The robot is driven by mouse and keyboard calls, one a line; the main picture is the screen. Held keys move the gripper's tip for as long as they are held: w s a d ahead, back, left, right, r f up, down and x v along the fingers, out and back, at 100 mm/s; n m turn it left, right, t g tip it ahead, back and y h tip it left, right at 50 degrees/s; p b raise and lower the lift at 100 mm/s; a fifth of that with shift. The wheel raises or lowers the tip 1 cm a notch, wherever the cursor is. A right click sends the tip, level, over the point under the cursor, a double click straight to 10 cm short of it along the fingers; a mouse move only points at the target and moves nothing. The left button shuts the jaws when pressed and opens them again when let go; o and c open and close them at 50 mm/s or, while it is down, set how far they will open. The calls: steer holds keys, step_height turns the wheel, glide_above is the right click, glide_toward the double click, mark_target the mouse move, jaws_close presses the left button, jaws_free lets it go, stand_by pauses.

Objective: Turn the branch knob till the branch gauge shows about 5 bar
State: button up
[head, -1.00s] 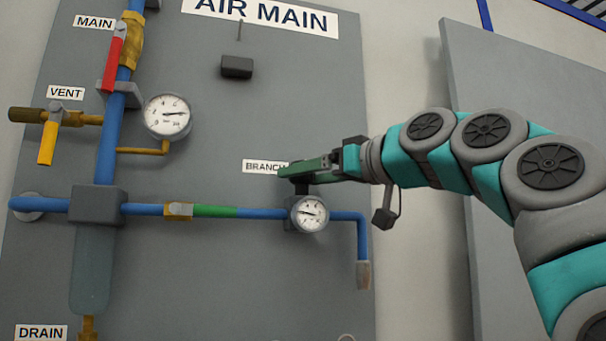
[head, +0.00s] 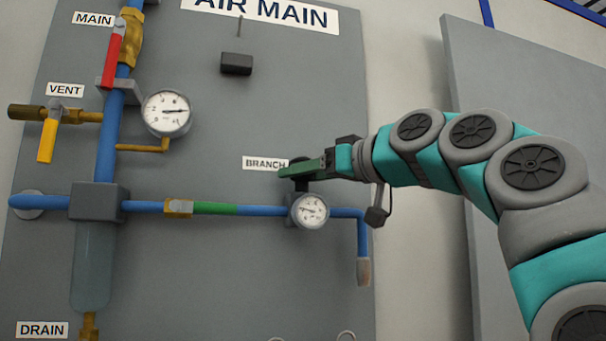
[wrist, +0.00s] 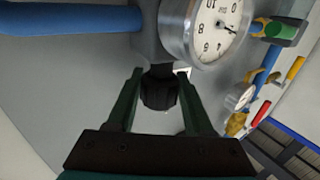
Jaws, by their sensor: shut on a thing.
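The black branch knob (wrist: 158,92) sits between the two green fingers of my gripper (wrist: 158,100) in the wrist view. My gripper (head: 300,170) is shut on it, just above the branch gauge in the head view; its fingers and housing hide most of the knob there. The round white branch gauge (head: 312,210) is on the blue branch pipe, right below the knob. It also shows, turned, in the wrist view (wrist: 218,24). Its needle seems to stand near 2 bar, perhaps a little above; the small dial makes this uncertain.
The BRANCH label (head: 264,163) is left of my gripper. Another gauge (head: 167,112), the red main handle (head: 114,58) and the yellow vent handle (head: 48,141) are farther left. The blue branch pipe (head: 349,214) bends down at the right.

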jaws_close()
steer(key=shift+t, duration=0.3)
steer(key=shift+f+m+t+h+b, duration=0.1)
steer(key=shift+m+t+h+b, duration=0.55)
steer(key=shift+m+h, duration=0.35)
steer(key=shift+m+t+h, duration=1.25)
steer(key=shift+m+h, duration=0.15)
steer(key=shift+h, duration=0.7)
steer(key=o, duration=1.1)
jaws_free()
steer(key=shift+o, duration=0.2)
steer(key=shift+s, duration=0.1)
